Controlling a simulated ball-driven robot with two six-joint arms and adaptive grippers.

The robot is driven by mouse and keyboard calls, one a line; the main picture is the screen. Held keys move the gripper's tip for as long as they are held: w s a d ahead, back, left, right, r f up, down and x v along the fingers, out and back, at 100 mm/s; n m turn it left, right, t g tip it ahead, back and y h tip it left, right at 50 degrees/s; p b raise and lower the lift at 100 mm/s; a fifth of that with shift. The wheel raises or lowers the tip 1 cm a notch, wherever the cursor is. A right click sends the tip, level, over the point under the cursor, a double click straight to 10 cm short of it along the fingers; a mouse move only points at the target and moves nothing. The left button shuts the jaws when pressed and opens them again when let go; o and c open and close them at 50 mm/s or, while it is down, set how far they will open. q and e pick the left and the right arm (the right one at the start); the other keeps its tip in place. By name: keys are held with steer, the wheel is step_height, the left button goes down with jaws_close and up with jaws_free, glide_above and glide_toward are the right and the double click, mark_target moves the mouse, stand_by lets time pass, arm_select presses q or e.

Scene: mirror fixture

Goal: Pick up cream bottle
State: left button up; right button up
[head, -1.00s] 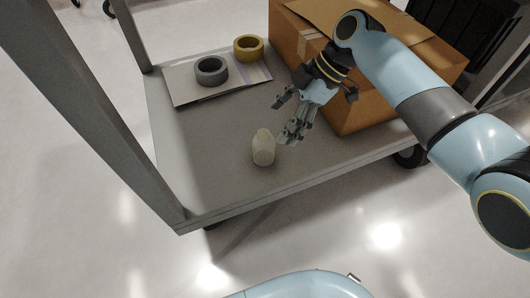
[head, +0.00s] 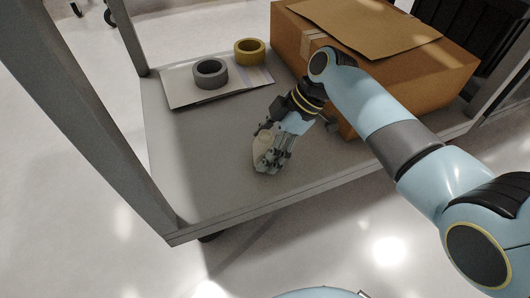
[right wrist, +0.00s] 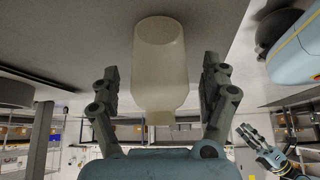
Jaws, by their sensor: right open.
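The cream bottle (head: 261,146) stands on the grey cart shelf near its front edge, partly hidden behind my right gripper in the head view. My right gripper (head: 266,158) is at the bottle, with its fingers around it. In the right wrist view the pale bottle (right wrist: 160,70) is between the two fingers of the open gripper (right wrist: 160,92). Gaps show on both sides of the bottle, so the fingers look apart from it. My left gripper is not in the head view; an arm with a gripper (right wrist: 262,148) shows at the lower right of the wrist view.
A large cardboard box (head: 420,75) stands right behind my right arm. The shelf's (head: 190,180) front left is clear.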

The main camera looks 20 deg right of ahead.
steer(key=c, duration=1.3)
steer(key=shift+o, duration=0.2)
steer(key=shift+r, duration=0.1)
